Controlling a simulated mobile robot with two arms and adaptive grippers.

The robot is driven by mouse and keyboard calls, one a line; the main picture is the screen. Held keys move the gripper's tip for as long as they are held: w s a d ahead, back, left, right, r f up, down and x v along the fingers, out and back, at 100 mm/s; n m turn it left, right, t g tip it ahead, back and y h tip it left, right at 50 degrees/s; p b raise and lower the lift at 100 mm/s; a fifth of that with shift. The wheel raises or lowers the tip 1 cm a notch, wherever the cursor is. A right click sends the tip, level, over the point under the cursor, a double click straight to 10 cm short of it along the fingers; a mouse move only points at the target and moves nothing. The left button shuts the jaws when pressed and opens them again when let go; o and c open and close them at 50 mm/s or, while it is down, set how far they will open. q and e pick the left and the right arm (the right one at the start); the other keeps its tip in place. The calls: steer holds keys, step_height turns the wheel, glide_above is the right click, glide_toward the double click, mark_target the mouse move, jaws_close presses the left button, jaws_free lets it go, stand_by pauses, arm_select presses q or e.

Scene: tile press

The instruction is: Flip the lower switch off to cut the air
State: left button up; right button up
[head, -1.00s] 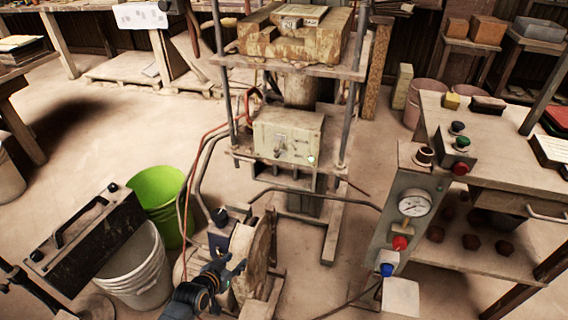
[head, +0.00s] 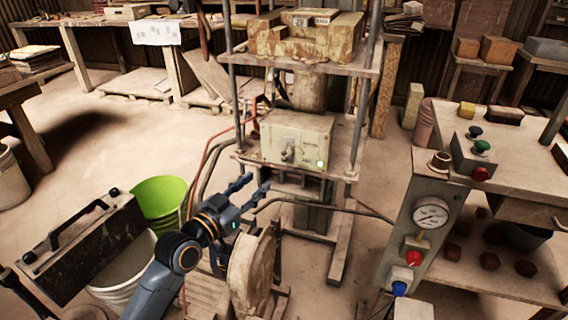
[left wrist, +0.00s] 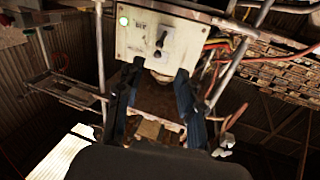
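A pale control box (head: 298,138) is mounted on the press frame. Its front carries a small switch (head: 288,150) and a lit green lamp (head: 320,163). In the left wrist view the box (left wrist: 140,40) appears inverted, with the switch (left wrist: 160,42) mid-panel and the lamp (left wrist: 123,21) at upper left. Whether it is one lever or two is too small to tell. My left gripper (head: 259,183) is open and empty, below and left of the box and apart from it. Its two spread fingers (left wrist: 158,68) point at the panel. My right gripper is not in view.
Red and grey hoses (head: 208,150) run left of the press. A wheel-like block (head: 250,275) stands under my left gripper. A gauge panel (head: 425,225) with red and blue knobs stands to the right. A green bucket (head: 160,195) is at left.

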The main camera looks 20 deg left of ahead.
mark_target(283, 160)
arm_select(q)
steer(key=x, duration=1.2)
steer(key=shift+w+f+b, duration=0.1)
steer(key=shift+w+b, duration=0.2)
steer(key=shift+b, duration=0.1)
steer(key=shift+w+d, duration=0.1)
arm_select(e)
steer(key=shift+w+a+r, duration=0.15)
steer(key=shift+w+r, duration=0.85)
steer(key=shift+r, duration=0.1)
arm_select(q)
steer(key=shift+c, duration=0.4)
jaws_close()
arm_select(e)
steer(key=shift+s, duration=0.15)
